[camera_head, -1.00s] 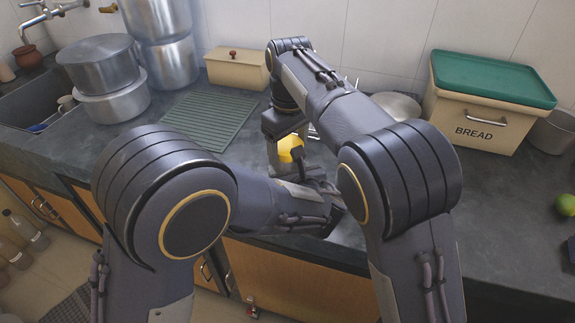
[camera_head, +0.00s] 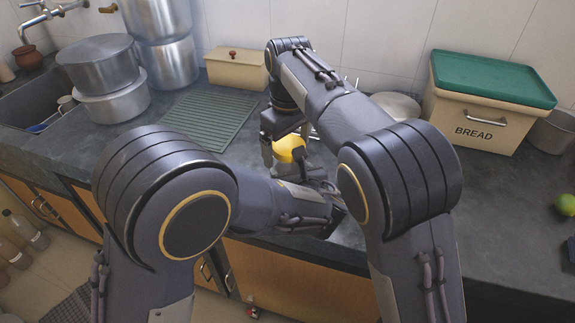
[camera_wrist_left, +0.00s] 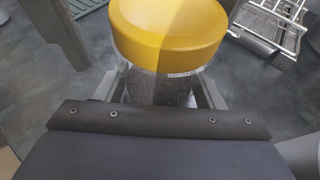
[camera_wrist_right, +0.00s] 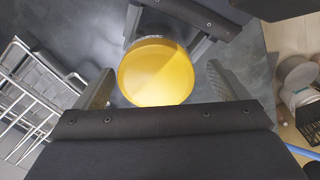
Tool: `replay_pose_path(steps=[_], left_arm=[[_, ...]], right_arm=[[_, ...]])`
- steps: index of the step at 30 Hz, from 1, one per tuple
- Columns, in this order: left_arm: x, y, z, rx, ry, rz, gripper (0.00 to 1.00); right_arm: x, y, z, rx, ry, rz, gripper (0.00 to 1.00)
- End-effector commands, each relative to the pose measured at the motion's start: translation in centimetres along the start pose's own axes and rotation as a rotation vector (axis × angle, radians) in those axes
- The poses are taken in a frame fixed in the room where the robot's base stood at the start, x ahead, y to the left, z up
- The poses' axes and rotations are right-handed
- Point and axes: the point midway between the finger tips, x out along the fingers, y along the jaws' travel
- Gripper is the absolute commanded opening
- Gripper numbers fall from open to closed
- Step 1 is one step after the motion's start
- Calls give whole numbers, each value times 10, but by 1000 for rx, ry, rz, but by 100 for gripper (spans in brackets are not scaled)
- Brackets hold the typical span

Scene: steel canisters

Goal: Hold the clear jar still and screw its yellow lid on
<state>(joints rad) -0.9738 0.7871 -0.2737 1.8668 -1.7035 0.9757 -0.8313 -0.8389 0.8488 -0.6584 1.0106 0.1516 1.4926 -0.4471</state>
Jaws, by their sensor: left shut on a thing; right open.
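The yellow lid (camera_head: 290,148) sits on top of the clear jar, and the two stand upright on the dark counter. In the left wrist view the lid (camera_wrist_left: 168,32) covers the mouth of the jar (camera_wrist_left: 160,89). My left gripper (camera_wrist_left: 162,88) is shut on the jar below the lid. My right gripper (camera_wrist_right: 165,88) is open above the lid (camera_wrist_right: 155,72), with one finger on each side and a gap to it. Whether the lid is threaded tight cannot be told. In the head view my arms hide most of the jar.
A wire rack (camera_wrist_right: 32,98) stands close beside the jar. A green ribbed mat (camera_head: 200,120) lies to the left, with steel canisters (camera_head: 105,75) beyond it. A cream bread bin (camera_head: 480,115) stands at the back right. The counter's right part is mostly clear.

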Motion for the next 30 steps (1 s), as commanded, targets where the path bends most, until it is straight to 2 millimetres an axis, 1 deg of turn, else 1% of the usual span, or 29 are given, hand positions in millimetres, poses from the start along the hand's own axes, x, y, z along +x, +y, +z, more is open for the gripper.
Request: replay_pose_path(steps=[2, 4, 9, 13, 16, 22, 23, 24, 26, 30], left_arm=[[1, 2, -1, 0, 1, 4, 0], [1, 2, 0, 0, 1, 6, 0], [2, 3, 0, -1, 0, 7, 0], [2, 3, 0, -1, 0, 8, 0], [2, 3, 0, -1, 0, 8, 0], [2, 3, 0, -1, 0, 8, 0], [2, 3, 0, -1, 0, 8, 0], [2, 3, 0, -1, 0, 8, 0], [2, 3, 0, -1, 0, 8, 0], [2, 3, 0, -1, 0, 8, 0]], right_arm=[[0, 0, 0, 1, -1, 0, 94], [-4, 1, 0, 1, 1, 1, 94], [-28, 1, 0, 2, 2, 2, 94], [-41, 1, 0, 2, 0, 0, 94], [-44, 1, 0, 2, -2, 0, 94], [-45, 1, 1, 3, -3, 0, 94], [-45, 1, 1, 2, -3, 0, 91], [-45, 1, 0, -3, -3, 1, 86], [-48, 1, 0, -34, -3, 1, 85], [-61, 2, -3, -224, -6, 0, 85]])
